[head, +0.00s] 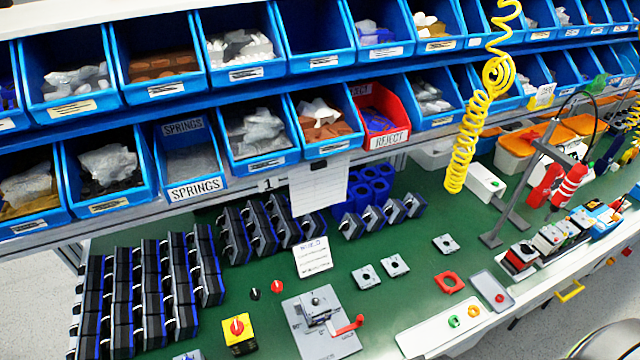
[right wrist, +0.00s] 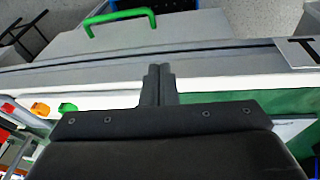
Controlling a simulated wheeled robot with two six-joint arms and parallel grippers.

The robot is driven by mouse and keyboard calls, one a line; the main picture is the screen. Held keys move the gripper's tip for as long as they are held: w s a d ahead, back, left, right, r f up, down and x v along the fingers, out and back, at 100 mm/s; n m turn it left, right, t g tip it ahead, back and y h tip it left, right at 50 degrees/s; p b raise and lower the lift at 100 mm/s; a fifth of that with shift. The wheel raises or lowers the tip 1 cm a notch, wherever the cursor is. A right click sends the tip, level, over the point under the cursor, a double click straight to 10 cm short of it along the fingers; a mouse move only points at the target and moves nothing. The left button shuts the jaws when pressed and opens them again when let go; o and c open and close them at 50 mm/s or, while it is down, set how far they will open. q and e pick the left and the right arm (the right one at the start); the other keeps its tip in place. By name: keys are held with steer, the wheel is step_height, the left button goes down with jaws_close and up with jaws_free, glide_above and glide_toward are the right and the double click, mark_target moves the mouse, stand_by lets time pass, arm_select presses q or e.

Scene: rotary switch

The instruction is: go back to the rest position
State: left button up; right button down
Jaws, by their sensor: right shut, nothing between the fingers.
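My right gripper (right wrist: 158,72) shows in the right wrist view, its two dark fingers together with nothing between them. It is near the table's edge (right wrist: 215,68) and clear of the parts. Neither gripper shows in the head view, and my left gripper is out of sight. A grey plate (head: 335,346) with a rotary switch body (head: 318,306) and a red handle (head: 347,326) lies at the front of the green table (head: 270,335). A yellow switch box (head: 238,333) with a red knob is to its left.
Rows of black switch blocks (head: 150,300) fill the table's left. Blue bins (head: 100,170) and a red reject bin (head: 380,115) line the back. A yellow coiled hose (head: 468,140) hangs down at the right. A green handle (right wrist: 115,18) shows in the right wrist view.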

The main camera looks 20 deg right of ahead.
steer(key=s+f+b, duration=0.2)
steer(key=s+f, duration=0.3)
steer(key=f, duration=0.5)
steer(key=s+f+g+b, duration=0.1)
steer(key=s+f+b, duration=0.2)
steer(key=s+f, duration=0.3)
steer(key=s+a+f+b, duration=0.1)
steer(key=s+f+b, duration=0.2)
steer(key=f, duration=1.2)
steer(key=s, duration=0.2)
steer(key=shift+s+f+g+y, duration=0.3)
steer(key=shift+s, duration=0.1)
